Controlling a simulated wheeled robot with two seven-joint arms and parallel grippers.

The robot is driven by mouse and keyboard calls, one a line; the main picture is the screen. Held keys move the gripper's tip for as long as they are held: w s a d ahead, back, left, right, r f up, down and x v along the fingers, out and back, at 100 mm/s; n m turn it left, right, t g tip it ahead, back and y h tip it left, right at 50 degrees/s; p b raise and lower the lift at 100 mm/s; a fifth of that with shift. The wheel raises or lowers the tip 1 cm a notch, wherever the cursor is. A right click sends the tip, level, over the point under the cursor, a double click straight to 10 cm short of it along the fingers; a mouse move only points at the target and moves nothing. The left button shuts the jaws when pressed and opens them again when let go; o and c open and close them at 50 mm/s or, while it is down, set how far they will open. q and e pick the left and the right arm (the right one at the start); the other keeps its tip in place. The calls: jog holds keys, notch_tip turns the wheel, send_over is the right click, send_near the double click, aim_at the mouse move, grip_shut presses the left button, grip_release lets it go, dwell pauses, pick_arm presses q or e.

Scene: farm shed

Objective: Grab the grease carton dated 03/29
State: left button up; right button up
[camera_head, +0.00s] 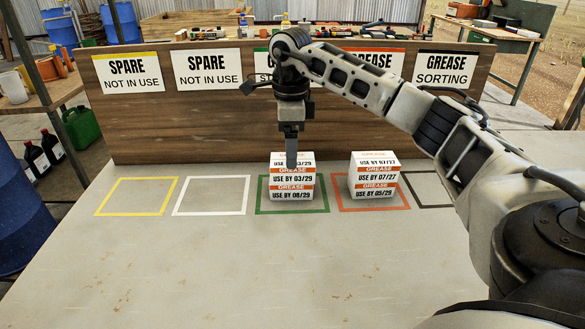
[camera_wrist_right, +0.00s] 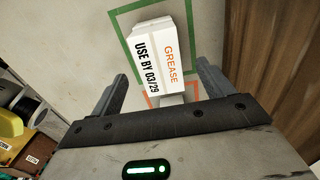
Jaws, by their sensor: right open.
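The grease carton dated 03/29 (camera_head: 305,164) is the upper of two white cartons stacked in the green outline (camera_head: 262,211). Under it is a carton dated 08/29 (camera_head: 292,194). In the right wrist view, the 03/29 carton (camera_wrist_right: 153,62) shows ahead, between the directions of the two open fingers (camera_wrist_right: 162,75). The fingers hold nothing. Whether they touch the carton cannot be told. My left gripper is not in view.
In the red outline (camera_head: 348,208), a carton dated 07/27 (camera_head: 375,164) sits on one dated 05/29 (camera_head: 375,190). The yellow (camera_head: 100,210) and white (camera_head: 178,214) outlines are empty. A wooden board (camera_head: 200,125) with signs stands behind. The front tabletop (camera_head: 220,270) is clear.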

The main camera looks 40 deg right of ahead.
jog(key=f, duration=0.4)
jog(key=shift+s+d+f, duration=0.1)
jog(key=shift+s+f, duration=0.1)
jog(key=shift+f, duration=0.15)
jog(key=c, duration=1.1)
jog(key=shift+r, duration=0.1)
